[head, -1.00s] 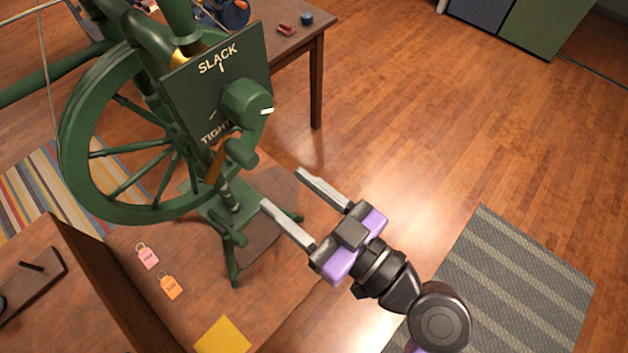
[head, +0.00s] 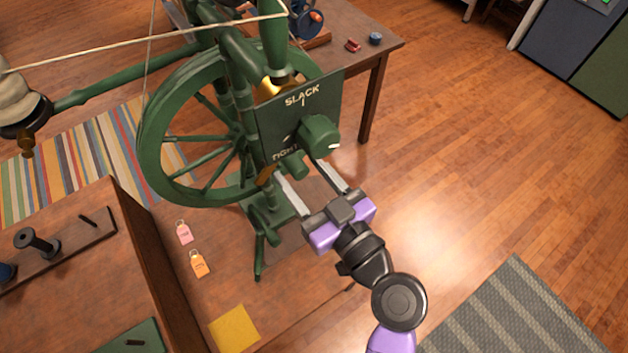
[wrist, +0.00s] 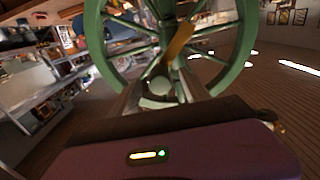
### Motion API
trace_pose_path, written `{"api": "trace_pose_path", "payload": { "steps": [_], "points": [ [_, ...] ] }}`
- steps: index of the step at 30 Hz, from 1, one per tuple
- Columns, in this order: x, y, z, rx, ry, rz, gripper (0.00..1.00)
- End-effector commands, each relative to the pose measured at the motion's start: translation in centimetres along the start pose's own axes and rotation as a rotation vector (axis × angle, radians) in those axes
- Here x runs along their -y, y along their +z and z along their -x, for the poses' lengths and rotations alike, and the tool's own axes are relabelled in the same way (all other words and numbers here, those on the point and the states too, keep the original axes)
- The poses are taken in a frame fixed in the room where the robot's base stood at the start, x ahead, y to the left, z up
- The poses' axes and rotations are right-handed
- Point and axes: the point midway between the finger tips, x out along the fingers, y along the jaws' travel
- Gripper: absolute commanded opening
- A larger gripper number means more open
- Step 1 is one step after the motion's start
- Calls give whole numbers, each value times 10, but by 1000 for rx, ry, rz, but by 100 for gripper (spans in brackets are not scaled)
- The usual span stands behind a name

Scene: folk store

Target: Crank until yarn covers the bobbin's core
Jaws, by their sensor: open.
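The green spinning wheel (head: 150,140) stands at left centre. Its dark panel (head: 290,105) reads SLACK and TIGHT and carries a round green knob (head: 319,136). A smaller green knob (head: 293,164) and a brown-orange handle (head: 265,176) sit low at the panel. My gripper (head: 298,170) is open, its fingertips near these parts. In the wrist view, a pale green round part (wrist: 157,88) shows between the fingers, and the brown-orange handle (wrist: 179,42) rises beyond them. I cannot tell contact. A cream wound bundle (head: 16,98), possibly yarn on the bobbin, shows at the left edge; its core is not clear.
A brown bench at lower left holds a rack with a dark spool (head: 37,243). Pink (head: 184,233) and orange (head: 197,265) tags and a yellow sheet (head: 234,328) lie near the wheel's foot. A table (head: 370,50) stands behind.

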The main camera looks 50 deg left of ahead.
Motion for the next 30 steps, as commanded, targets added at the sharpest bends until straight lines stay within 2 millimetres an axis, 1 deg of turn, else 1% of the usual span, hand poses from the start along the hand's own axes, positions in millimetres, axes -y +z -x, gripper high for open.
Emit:
{"api": "trace_pose_path", "payload": {
  "steps": [3, 5, 14, 22, 23, 27, 30],
  "points": [
    [0, -2, -14, 0, -2, -1, 55],
    [0, -1, -18, 0, -1, -1, 55],
    [0, 2, -19, -1, 1, -1, 55],
    [0, 0, -20, 0, 1, -1, 55],
    [0, 0, -20, 0, 1, -1, 51],
    [0, 0, -20, 0, 1, -1, 23],
    [0, 0, -20, 0, 1, -1, 6]
  ]
}}
